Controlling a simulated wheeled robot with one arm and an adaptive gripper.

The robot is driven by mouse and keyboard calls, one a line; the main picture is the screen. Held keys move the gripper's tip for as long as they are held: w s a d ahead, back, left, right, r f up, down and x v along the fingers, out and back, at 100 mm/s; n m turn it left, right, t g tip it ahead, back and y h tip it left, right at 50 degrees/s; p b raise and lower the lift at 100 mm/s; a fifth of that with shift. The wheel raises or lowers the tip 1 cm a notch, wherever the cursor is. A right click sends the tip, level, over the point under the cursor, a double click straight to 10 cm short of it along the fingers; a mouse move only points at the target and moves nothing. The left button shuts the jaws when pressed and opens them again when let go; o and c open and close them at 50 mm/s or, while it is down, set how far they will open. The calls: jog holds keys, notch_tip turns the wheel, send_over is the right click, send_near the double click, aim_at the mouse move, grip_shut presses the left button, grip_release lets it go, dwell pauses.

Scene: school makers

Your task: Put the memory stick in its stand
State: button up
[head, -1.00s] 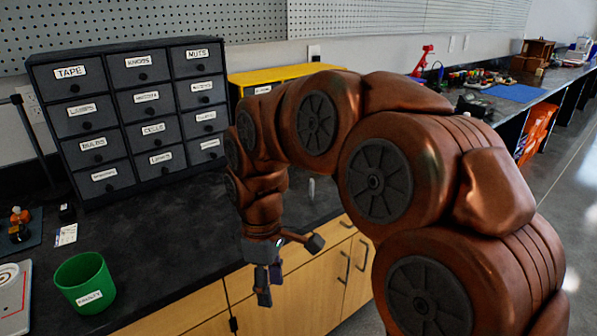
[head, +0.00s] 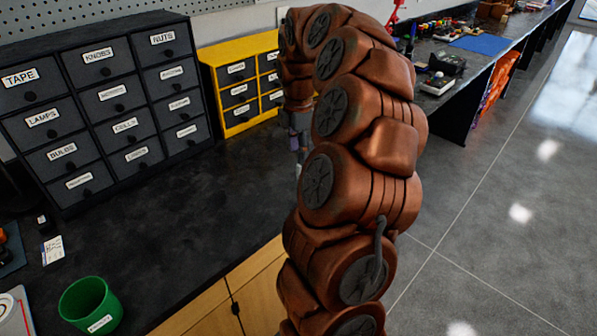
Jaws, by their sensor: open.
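My gripper (head: 298,142) is at the far end of my arm, above the black worktop (head: 200,205), near the yellow drawer cabinet. It is open, but its fingers are small and partly hidden by my arm. A small pale thing (head: 299,171) shows just below the fingers, beside my arm. I cannot tell whether it is the memory stick or whether the fingers touch it. A small dark block with a pale top (head: 42,221) stands at the left of the worktop, by a printed card. I cannot tell whether it is the stand.
A dark labelled drawer cabinet (head: 100,100) stands at the back left, with a yellow drawer cabinet (head: 212,62) to its right. A green cup (head: 88,305) stands at the front left, and the printed card (head: 52,250) lies behind it. The middle of the worktop is clear.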

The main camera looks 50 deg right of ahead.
aim_at(299, 166)
jog(key=shift+s+f, duration=0.1)
jog(key=shift+f, duration=2.85)
jog(key=shift+c, duration=0.4)
jog(key=c, duration=0.8)
jog(key=shift+r, duration=0.1)
